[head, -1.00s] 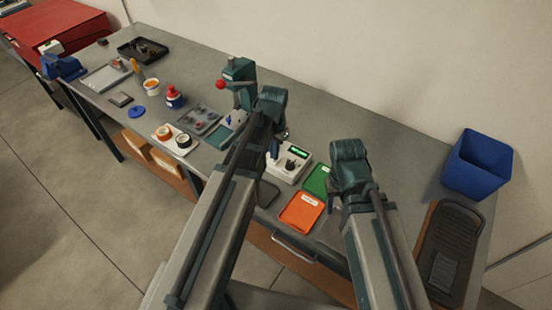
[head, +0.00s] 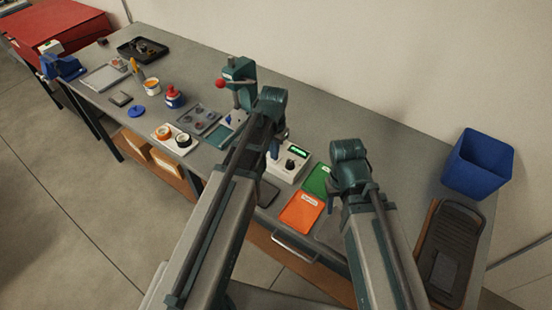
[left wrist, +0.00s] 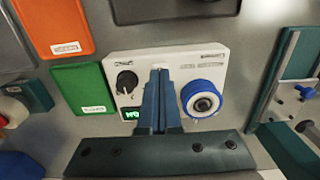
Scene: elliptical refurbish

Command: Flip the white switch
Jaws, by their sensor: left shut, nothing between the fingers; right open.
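A white control box (head: 291,164) sits on the grey bench, partly behind my left gripper (head: 274,151) in the head view. In the left wrist view the box (left wrist: 208,67) shows a black knob (left wrist: 126,82), a lit green display (left wrist: 130,115) and a blue ring around a round dial (left wrist: 203,103). My left gripper's closed fingers (left wrist: 160,76) reach over the middle of the box, between knob and blue ring. A small white piece, apparently the switch (left wrist: 158,67), shows at the fingertips; contact cannot be told. My right gripper (head: 335,202) is open and empty above the bench.
A blue bin (head: 478,163) stands at the far right. Open bench lies behind the box.

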